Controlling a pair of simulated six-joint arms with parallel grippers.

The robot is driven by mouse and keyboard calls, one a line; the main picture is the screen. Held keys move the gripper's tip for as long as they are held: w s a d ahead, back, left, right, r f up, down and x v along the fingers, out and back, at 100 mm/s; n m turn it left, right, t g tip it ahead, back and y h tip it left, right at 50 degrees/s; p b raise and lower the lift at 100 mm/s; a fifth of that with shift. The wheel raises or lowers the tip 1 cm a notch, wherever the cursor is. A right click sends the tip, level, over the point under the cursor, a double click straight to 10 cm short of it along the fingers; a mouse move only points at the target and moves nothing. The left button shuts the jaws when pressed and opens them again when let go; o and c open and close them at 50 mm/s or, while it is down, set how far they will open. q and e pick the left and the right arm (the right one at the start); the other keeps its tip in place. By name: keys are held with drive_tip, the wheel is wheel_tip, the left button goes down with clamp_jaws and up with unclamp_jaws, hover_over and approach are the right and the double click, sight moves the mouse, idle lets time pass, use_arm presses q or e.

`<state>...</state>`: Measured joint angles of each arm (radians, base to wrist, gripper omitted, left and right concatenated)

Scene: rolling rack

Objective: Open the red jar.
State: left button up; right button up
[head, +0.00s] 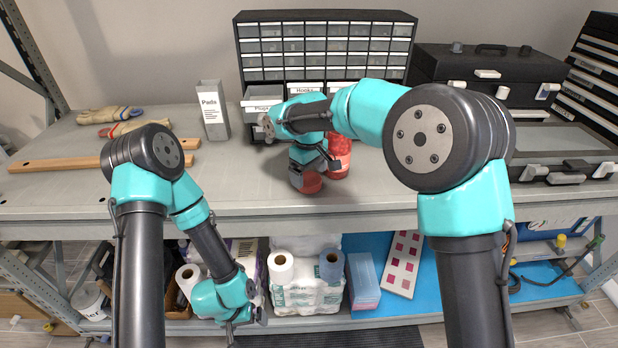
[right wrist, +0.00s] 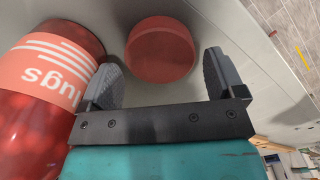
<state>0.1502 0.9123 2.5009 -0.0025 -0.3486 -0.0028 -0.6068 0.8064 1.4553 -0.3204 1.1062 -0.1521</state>
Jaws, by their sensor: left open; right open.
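The red jar (head: 341,155) stands on the workbench, partly hidden behind my right arm. In the right wrist view the jar (right wrist: 50,85) fills the left side and shows a label ending in "lugs". A round red lid (head: 309,184) rests on the bench beside the jar, apart from it; it also shows in the right wrist view (right wrist: 160,48). My right gripper (head: 315,174) is open and empty, pointing down just over the lid, with its fingers at either side of it. The jar's mouth is hidden. My left gripper (head: 248,314) is open and empty, low before the under-shelf.
A drawer cabinet (head: 325,16) stands at the back, with a black toolbox (head: 480,70) to its right. The front left bench is clear.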

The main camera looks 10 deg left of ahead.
sight(309, 178)
wheel_tip(309, 178, up, 10)
idle(0.4)
drive_tip(key=shift+w, duration=0.1)
